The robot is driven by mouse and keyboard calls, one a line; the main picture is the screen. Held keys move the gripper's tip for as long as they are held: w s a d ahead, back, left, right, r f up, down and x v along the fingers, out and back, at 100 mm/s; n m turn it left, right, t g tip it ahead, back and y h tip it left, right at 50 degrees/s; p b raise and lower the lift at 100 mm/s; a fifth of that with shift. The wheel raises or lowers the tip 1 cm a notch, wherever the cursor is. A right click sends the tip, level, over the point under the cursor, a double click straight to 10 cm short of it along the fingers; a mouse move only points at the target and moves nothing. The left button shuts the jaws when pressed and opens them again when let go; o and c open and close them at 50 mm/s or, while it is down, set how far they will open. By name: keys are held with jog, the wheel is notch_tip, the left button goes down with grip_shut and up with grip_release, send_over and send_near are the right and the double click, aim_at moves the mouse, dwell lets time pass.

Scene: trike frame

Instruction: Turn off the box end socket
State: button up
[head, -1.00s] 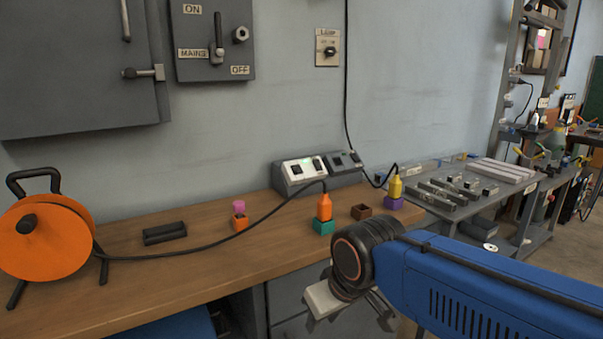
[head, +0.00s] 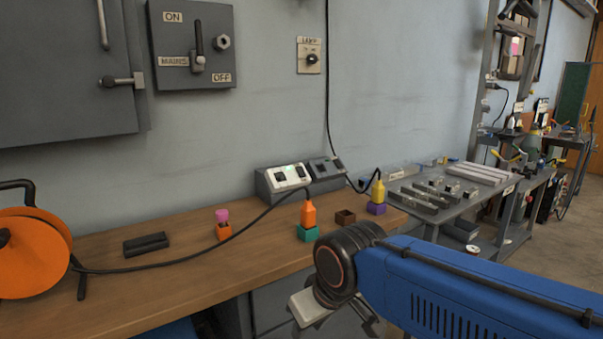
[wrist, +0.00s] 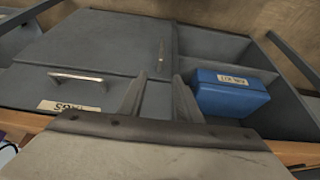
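A grey socket box (head: 263,191) stands on the wooden bench against the wall. Its left part has a pale panel (head: 287,173) with dark switches and a small green light. Its right part has a darker grey panel (head: 326,168) with a switch. The switch positions are too small to tell. A black cable runs to each part. My gripper hangs low at the bench's front edge, below and in front of the box. In the wrist view my gripper (wrist: 160,84) has its two fingers apart with nothing between them, above grey drawers and a blue box (wrist: 230,100).
Orange (head: 308,213) and yellow (head: 378,190) plugs stand in coloured blocks in front of the socket box. An orange cable reel (head: 30,255) stands at the left. A mains switch box (head: 193,85) and lamp switch (head: 310,56) are on the wall. A grey table (head: 450,200) adjoins at right.

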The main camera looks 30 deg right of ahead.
jog(key=c, duration=0.5)
jog(key=shift+w+r, duration=0.2)
grip_shut()
jog(key=w+d+r+n+t, duration=0.1)
jog(key=w+d+r+n, duration=0.35)
jog(key=w+r, duration=0.4)
jog(key=w+d+r+n+t, duration=0.1)
jog(key=w+d+r+n, duration=0.35)
jog(key=w+r, duration=0.4)
jog(key=w+d+r+n+t, duration=0.1)
jog(key=w+d+r+n, duration=0.3)
jog(key=w+d, duration=0.3)
jog(key=w+d+r+n+t, duration=0.1)
jog(key=w+d+r+n, duration=0.4)
jog(key=w+d, duration=0.3)
jog(key=d+r, duration=0.1)
jog(key=d, duration=0.2)
jog(key=shift+w+d+t, duration=0.2)
jog(key=shift+w+t, duration=0.1)
jog(key=shift+r, duration=0.1)
